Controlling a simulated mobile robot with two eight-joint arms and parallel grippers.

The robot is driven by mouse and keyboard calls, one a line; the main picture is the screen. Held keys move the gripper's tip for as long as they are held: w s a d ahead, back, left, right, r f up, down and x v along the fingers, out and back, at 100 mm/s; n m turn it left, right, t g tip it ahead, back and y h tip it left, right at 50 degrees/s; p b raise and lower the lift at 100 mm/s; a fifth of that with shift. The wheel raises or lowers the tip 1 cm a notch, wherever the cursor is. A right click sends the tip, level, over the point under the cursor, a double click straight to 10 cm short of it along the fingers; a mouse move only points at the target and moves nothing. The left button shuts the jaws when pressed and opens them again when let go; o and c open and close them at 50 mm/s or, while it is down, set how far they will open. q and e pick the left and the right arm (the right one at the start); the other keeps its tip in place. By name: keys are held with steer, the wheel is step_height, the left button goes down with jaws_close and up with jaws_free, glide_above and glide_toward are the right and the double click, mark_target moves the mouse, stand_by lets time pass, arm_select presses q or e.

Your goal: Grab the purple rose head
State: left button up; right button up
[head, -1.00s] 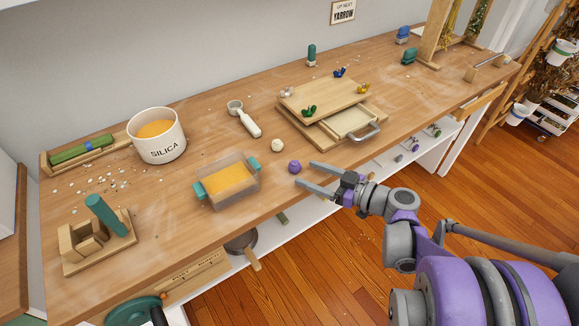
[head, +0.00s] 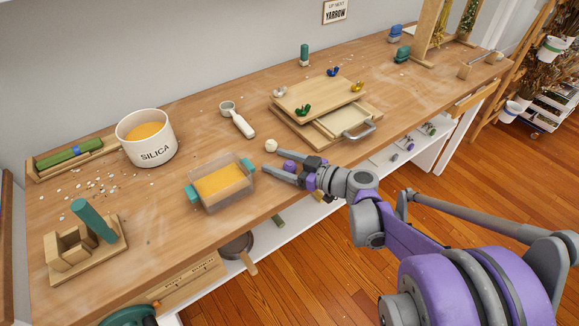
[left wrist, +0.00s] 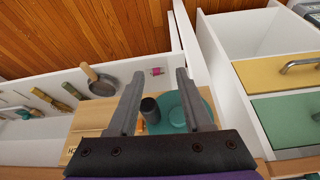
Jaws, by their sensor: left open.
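The purple rose head (head: 290,165) is a small round purple piece on the workbench, near its front edge. My right gripper (head: 271,162) reaches in from the right at bench height with its fingers apart. The rose head shows between the two fingers, and I cannot tell whether either finger touches it. My left gripper (left wrist: 157,101) shows only in the left wrist view.
A cream round head (head: 271,145) lies just behind the right fingertips. A clear mold with orange filling (head: 246,184) stands to the left. A wooden press with a metal handle (head: 357,131) is behind on the right. A silica pot (head: 170,150) stands further left.

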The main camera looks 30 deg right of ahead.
jaws_close()
